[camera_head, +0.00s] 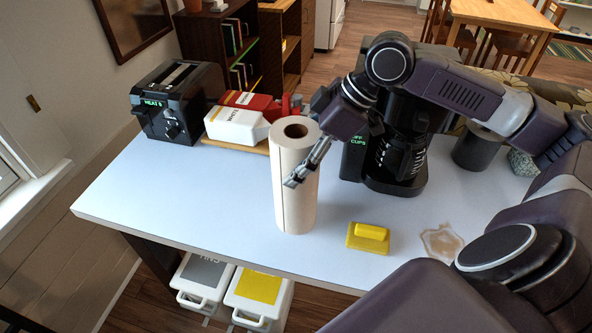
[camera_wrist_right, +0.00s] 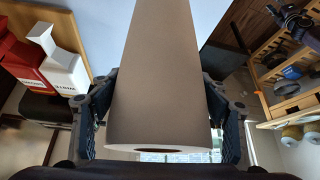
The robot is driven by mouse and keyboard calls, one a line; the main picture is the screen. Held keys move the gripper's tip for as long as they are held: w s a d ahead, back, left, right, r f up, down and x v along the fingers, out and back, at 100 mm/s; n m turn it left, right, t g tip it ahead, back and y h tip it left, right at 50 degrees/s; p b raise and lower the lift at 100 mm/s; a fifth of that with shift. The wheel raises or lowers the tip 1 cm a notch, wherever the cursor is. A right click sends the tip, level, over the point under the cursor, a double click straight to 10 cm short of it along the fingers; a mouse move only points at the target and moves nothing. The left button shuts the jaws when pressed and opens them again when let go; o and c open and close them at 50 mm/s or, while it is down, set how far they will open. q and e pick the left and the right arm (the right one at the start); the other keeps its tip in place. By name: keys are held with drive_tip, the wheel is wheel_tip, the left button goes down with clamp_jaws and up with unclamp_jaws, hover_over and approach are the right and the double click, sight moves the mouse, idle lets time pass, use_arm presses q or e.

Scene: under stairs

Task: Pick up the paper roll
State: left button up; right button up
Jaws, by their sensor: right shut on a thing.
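The white paper roll (camera_head: 294,200) stands upright near the front of the pale table (camera_head: 200,200). I cannot tell whether its base touches the tabletop. My right gripper (camera_head: 307,165) comes in from the right and is shut around the roll's upper half. One finger lies across its front right side; the other is hidden behind it. In the right wrist view the roll (camera_wrist_right: 163,75) fills the middle, with the right gripper's (camera_wrist_right: 160,112) fingers on both sides of it. My left gripper is not in view.
A yellow sponge-like block (camera_head: 368,238) and a brown spill (camera_head: 442,243) lie right of the roll. A coffee maker (camera_head: 398,165) stands behind right. A toaster (camera_head: 178,105) and a white carton (camera_head: 235,126) are at the back left. The table's left front is clear.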

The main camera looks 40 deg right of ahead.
drive_tip(key=shift+r, duration=0.15)
wheel_tip(320, 180, up, 20)
drive_tip(key=p, duration=0.3)
drive_tip(key=o, duration=1.2)
drive_tip(key=shift+c, duration=0.2)
drive_tip(key=c, duration=1.1)
